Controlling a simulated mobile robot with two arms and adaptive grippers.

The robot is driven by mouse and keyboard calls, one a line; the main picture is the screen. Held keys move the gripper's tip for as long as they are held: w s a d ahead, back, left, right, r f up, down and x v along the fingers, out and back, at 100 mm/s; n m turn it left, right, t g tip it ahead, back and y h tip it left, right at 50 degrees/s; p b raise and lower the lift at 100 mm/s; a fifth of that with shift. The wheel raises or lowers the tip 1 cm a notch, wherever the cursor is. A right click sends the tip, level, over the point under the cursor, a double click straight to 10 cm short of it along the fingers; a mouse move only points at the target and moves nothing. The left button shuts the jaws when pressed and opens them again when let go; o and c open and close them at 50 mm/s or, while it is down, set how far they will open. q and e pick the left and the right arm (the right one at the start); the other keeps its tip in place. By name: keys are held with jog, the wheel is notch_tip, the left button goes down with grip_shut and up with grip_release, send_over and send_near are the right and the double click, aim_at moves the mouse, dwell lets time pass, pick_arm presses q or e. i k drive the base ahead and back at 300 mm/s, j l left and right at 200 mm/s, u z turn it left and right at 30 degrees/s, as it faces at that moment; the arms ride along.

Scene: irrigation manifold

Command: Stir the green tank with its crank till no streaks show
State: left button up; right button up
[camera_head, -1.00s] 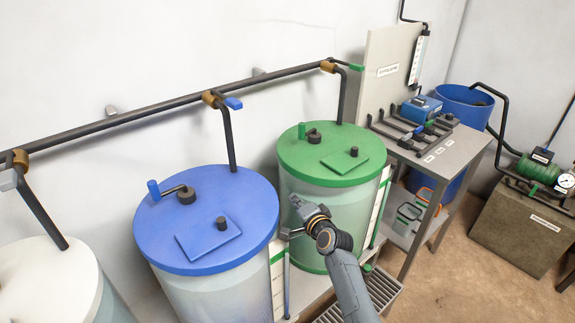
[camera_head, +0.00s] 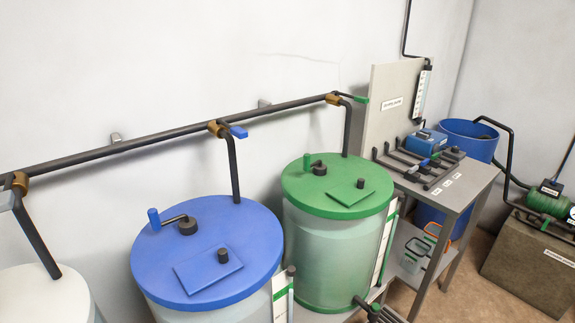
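The green tank (camera_head: 335,250) has a pale, translucent wall and a green lid (camera_head: 337,205). Its crank (camera_head: 307,161) has an upright green handle at the lid's back left, beside a dark hub (camera_head: 319,168). A square green hatch with a dark knob (camera_head: 361,183) lies on the lid's right half. The wall looks evenly pale green; I cannot make out streaks at this size. Neither of my grippers shows in this view, and nothing touches the crank.
The blue-lidded tank (camera_head: 207,250) with its own blue crank stands close at left, and a white-lidded tank (camera_head: 40,295) further left. A dark pipe (camera_head: 120,147) runs along the wall above, dropping to each tank. A grey bench (camera_head: 447,187) stands at right.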

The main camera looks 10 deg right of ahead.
aim_at(307, 157)
jog(key=i+l+u, duration=0.1)
jog(key=l+u, duration=0.7)
jog(key=l, duration=0.25)
